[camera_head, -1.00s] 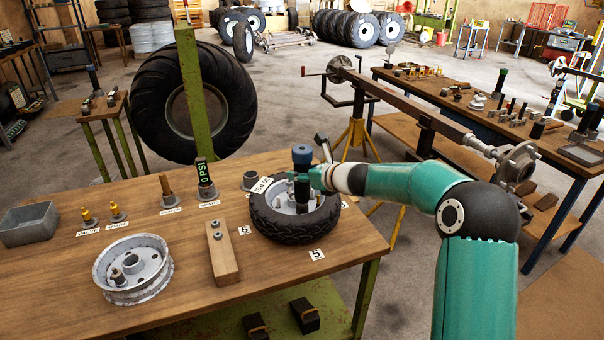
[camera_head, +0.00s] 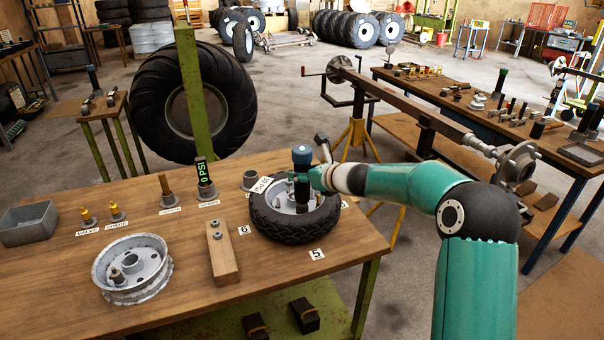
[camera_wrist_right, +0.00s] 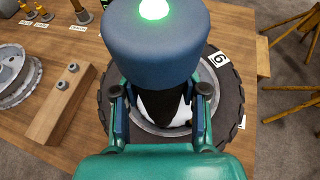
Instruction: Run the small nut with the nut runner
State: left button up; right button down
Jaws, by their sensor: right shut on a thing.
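The nut runner (camera_head: 302,154) has a thick blue cap and a dark body and stands about upright over the hub of the tyred wheel (camera_head: 268,226). In the right wrist view its cap (camera_wrist_right: 155,45) is large, with a green light glowing on top. My right gripper (camera_head: 303,180) is shut on the runner's body below the cap; its two fingers (camera_wrist_right: 160,105) sit on either side of it. The runner's lower end and any nut under it are hidden, so I cannot tell which nut it touches. My left gripper is not in view.
A wooden block (camera_head: 224,262) with two small nuts or bolts on top lies left of the wheel. A bare rim (camera_head: 133,287), a grey bin (camera_head: 28,224) and a gauge showing 0 PSI (camera_head: 204,175) stand on the bench.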

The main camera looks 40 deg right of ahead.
aim_at(309, 159)
jog(key=shift+r+p, duration=1.95)
jog(key=shift+r, duration=0.35)
jog(key=shift+f, duration=0.1)
